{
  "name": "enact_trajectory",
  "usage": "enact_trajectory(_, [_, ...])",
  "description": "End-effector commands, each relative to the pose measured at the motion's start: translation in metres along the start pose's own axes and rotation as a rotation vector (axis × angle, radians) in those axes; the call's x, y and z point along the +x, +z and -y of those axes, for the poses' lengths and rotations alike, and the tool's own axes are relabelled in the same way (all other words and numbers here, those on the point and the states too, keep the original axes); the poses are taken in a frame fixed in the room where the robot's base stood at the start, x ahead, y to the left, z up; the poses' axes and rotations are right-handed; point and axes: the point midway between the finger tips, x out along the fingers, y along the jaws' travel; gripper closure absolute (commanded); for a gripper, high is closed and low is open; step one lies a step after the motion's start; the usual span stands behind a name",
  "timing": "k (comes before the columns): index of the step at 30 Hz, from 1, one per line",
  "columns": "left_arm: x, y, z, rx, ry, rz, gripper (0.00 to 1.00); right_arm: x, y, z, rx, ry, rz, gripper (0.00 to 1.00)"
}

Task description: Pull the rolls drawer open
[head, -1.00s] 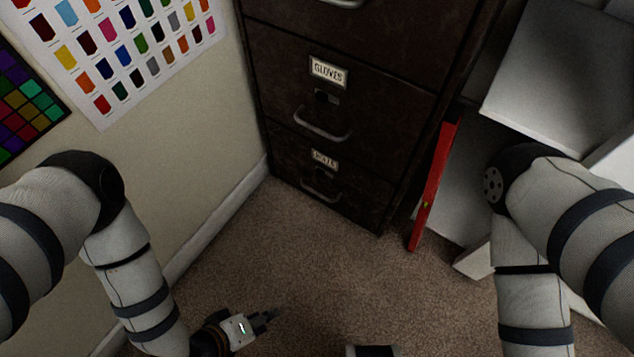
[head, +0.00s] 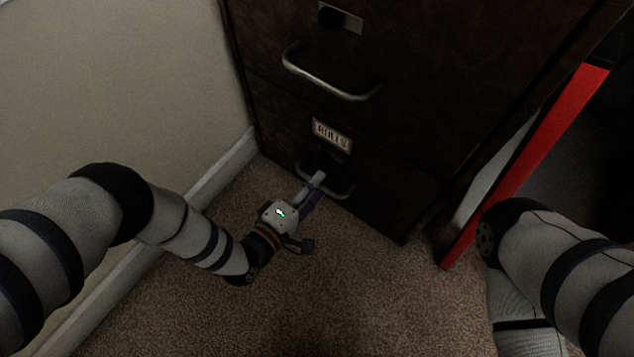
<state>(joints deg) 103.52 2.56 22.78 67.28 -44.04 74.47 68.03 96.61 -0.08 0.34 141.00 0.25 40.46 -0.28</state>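The rolls drawer (head: 385,196) is the lowest drawer of a dark brown metal cabinet and carries a "ROLLS" label (head: 332,135). Its front looks flush with the cabinet, so it is shut. Its curved metal handle (head: 343,193) is partly hidden by my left gripper (head: 313,188). The fingers of this gripper reach up to the left-middle part of the handle and overlap it in the head view. I cannot tell whether they are closed on it or only beside it. My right gripper is out of view.
The drawer above has its own metal handle (head: 330,88). A pale wall with a white baseboard (head: 215,178) runs close on the left. A red upright piece (head: 530,160) stands right of the cabinet. Brown carpet (head: 350,290) before the drawer is clear.

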Motion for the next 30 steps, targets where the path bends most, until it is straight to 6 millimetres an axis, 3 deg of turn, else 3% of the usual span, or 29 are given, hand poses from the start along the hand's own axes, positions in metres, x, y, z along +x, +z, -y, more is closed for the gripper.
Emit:
enact_trajectory(3, [0.011, 0.0, 0.001, -0.001, -0.001, 0.0, 0.7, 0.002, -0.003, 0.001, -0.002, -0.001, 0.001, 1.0])
enact_trajectory(11, [0.013, 0.0, 0.0, -0.001, -0.001, 0.0, 0.7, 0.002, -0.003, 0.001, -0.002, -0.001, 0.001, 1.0])
enact_trajectory(15, [0.012, 0.0, 0.0, 0.0, -0.002, 0.0, 1.0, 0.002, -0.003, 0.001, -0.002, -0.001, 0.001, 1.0])
enact_trajectory(25, [0.01, 0.0, 0.0, 0.0, -0.002, 0.0, 1.0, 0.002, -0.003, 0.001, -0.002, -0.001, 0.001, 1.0])
enact_trajectory(30, [-0.005, 0.0, 0.003, 0.0, -0.003, 0.0, 1.0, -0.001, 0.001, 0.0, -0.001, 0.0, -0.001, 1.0])
